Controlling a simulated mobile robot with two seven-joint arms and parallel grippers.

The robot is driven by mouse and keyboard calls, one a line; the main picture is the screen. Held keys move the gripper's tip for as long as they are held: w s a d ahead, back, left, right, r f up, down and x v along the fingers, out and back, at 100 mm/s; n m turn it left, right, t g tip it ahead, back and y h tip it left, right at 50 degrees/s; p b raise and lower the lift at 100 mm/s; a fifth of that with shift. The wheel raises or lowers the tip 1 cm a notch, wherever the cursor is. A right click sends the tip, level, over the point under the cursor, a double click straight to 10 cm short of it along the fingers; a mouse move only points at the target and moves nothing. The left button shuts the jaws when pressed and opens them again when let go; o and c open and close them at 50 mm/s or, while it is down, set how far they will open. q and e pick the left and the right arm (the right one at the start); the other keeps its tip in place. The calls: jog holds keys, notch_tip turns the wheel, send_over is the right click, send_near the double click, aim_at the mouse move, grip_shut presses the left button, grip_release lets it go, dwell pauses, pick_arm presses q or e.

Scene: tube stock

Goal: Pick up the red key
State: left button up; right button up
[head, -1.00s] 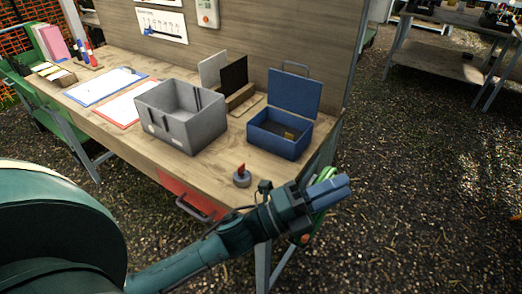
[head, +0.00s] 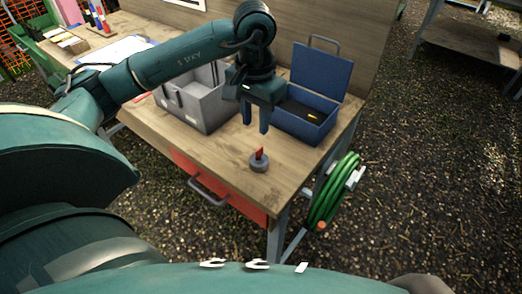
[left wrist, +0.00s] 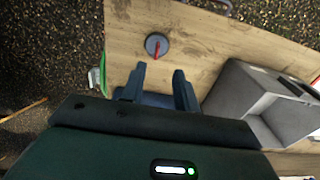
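The red key (head: 259,152) stands upright in a round grey base (head: 259,164) on the wooden table (head: 215,150), near its front right corner. In the left wrist view the red key (left wrist: 157,48) shows on its round grey base (left wrist: 157,43), beyond the fingertips. My left gripper (head: 256,129) points down above the table, behind the key and apart from it. Its two fingers are spread with nothing between them; they also show in the left wrist view (left wrist: 158,72). My right gripper is not in view.
A grey bin (head: 200,108) stands left of the left gripper. An open blue metal box (head: 308,128) with a small yellow thing inside stands right of it. A green hose (head: 333,190) hangs at the table's right end. The tabletop around the key is clear.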

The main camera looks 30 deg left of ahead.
pick_arm(q)
send_over(259, 149)
jog(key=f, duration=0.4)
jog(key=shift+s+a+f, duration=0.2)
jog(key=shift+s, duration=0.1)
jog(key=shift+w+d+f+p, duration=0.15)
jog(key=shift+f+p, duration=0.35)
jog(key=shift+f, duration=0.95)
jog(key=shift+w+d+f+p, duration=0.1)
jog(key=shift+w+f+p, duration=0.25)
jog(key=shift+f, duration=1.05)
jog(key=shift+s, duration=0.1)
jog(key=shift+c, duration=0.4)
jog(key=shift+a, duration=0.1)
grip_shut()
